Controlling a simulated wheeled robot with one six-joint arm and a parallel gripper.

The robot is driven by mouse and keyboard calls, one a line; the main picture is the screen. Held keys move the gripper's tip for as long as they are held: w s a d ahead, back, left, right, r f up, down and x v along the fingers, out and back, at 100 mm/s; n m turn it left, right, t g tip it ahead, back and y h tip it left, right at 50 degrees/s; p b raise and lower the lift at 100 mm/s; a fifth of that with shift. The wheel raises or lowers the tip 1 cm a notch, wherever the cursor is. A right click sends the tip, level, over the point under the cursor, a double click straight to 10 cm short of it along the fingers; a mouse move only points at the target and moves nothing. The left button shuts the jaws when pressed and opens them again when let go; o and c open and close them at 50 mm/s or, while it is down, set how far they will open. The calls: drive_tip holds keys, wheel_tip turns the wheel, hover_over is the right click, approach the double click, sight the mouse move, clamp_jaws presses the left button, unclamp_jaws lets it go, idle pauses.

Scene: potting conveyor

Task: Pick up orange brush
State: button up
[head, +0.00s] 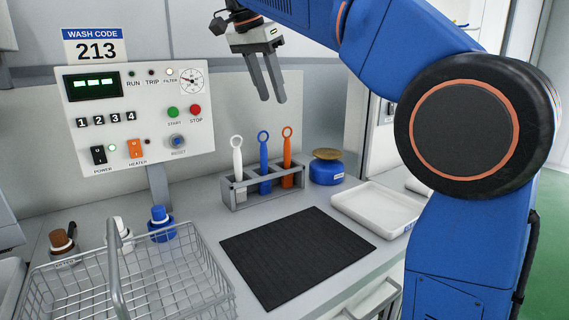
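The orange brush (288,146) stands upright in the right slot of a grey rack (236,197) on the counter. Its ring-ended handle sticks up and its lower part is partly hidden by the rack. A blue brush (264,152) stands in the middle slot and a white brush (237,155) in the left slot. My gripper (272,101) points down above the rack, higher than the brush handles and apart from them. Its two fingers look slightly spread, with nothing seen between them.
A blue jar (326,172) with a tan lid stands right of the rack. A white tray (378,226) and a black mat (296,283) lie in front. A wire basket (196,268), several bottles and a control panel (141,109) are at left.

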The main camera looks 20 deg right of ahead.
approach(286, 138)
drive_tip(key=x, duration=0.6)
drive_tip(key=shift+s+f, duration=0.1)
drive_tip(key=shift+f, duration=0.3)
drive_tip(key=shift+x, duration=2.7)
drive_tip(key=shift+c, duration=0.7)
clamp_jaws()
